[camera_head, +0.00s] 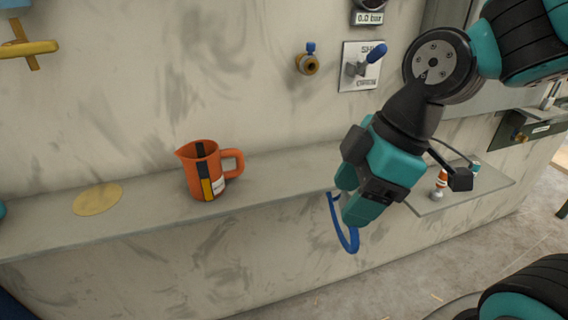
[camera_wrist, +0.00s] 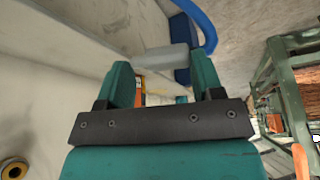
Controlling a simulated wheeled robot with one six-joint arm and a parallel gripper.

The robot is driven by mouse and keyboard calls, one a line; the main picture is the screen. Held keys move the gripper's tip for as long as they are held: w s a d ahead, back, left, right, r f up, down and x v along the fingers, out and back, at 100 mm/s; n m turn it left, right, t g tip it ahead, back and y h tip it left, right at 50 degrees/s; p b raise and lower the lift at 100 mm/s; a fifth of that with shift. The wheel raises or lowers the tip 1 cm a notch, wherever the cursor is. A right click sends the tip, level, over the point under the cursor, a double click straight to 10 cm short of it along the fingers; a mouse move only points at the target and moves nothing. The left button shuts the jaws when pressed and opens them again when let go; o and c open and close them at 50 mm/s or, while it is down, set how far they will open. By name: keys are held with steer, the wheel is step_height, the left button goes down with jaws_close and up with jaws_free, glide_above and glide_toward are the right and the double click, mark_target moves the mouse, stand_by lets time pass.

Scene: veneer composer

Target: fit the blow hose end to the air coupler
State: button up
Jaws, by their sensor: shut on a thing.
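My gripper (camera_head: 350,196) is shut on the blow hose end, low in front of the shelf edge. In the wrist view, the hose end (camera_wrist: 165,58) is a grey piece between my fingertips (camera_wrist: 164,72), with a blue part beside it. The blue hose (camera_head: 349,240) hangs in a loop below my fingers and curves away at the top of the wrist view (camera_wrist: 208,28). In the head view the fingers hide the grey end. The air coupler (camera_head: 308,64), brass with a blue top, sticks out from the wall above and left of my gripper, well apart from the hose end.
An orange jug (camera_head: 202,172) stands on the grey shelf (camera_head: 270,180). Right of the coupler are a plate with a blue-handled lever (camera_head: 362,66) and a gauge reading 0.0 bar (camera_head: 369,18). A small red-and-white item (camera_head: 440,182) stands on the shelf's right part.

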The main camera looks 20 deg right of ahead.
steer(key=w+r+p, duration=0.1)
steer(key=w+p, duration=0.3)
steer(key=p, duration=1.1)
glide_above(291, 169)
steer(key=d, duration=0.1)
steer(key=shift+s+d+f, duration=0.15)
steer(key=shift+s+f, duration=0.3)
steer(key=shift+f, duration=0.05)
step_height(291, 169, down, 2)
steer(key=shift+w+f, duration=0.1)
steer(key=shift+f, duration=0.1)
steer(key=shift+w+f, duration=0.15)
steer(key=shift+f, duration=1.95)
steer(key=shift+c, duration=0.4)
steer(key=o, duration=1)
